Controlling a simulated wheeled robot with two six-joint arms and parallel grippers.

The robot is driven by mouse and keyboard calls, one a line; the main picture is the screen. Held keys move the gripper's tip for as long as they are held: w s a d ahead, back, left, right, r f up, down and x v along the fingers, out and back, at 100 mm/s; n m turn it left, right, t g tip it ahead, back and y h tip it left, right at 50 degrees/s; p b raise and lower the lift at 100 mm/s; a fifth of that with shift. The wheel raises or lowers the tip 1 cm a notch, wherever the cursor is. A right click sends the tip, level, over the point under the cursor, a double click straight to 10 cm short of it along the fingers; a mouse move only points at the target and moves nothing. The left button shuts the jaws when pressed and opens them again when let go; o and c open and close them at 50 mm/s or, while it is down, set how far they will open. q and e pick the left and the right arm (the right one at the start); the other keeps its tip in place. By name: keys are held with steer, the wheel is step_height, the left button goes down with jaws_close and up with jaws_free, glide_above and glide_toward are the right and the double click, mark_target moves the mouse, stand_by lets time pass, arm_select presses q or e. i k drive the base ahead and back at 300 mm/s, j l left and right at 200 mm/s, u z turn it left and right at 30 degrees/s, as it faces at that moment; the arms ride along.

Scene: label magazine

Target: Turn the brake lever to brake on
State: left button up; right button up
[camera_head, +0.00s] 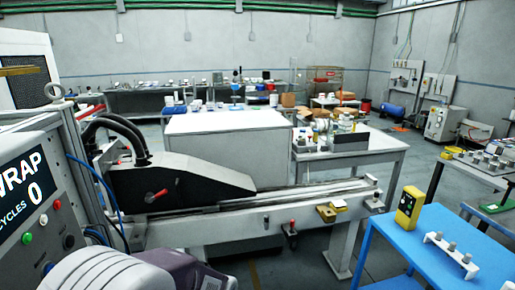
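A small lever with a red handle (155,196) sits on the lower side of the black sloped housing (190,182). Its handle slants, with the right end higher. A second red-tipped part (292,232) hangs below the front rail of the long machine bed (240,222), near the middle of the view. I cannot tell from markings which of the two is the brake lever, and no on or off label is readable. Neither of my grippers can be made out in this view, and nothing is seen touching either red part.
A control panel (30,203) reading "WRAP" and "CYCLES 0" stands at left, with green and red buttons. A blue table (435,250) at right holds a yellow box (409,206) and a white peg rack (452,254). A white block (225,124) stands behind the bed.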

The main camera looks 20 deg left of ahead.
mark_target(157, 196)
steer(key=l+u, duration=0.1)
steer(key=u, duration=0.3)
steer(key=i+l+u, duration=0.1)
steer(key=u, duration=0.3)
steer(key=l+u, duration=0.1)
steer(key=u, duration=0.3)
steer(key=l+u, duration=0.1)
steer(key=u, duration=0.3)
steer(key=l+u, duration=0.1)
steer(key=u, duration=0.3)
steer(key=i+l, duration=0.75)
steer(key=i+l+u, duration=0.1)
steer(key=l+u, duration=0.25)
steer(key=i+l+u, duration=0.1)
steer(key=u, duration=0.3)
steer(key=l, duration=0.1)
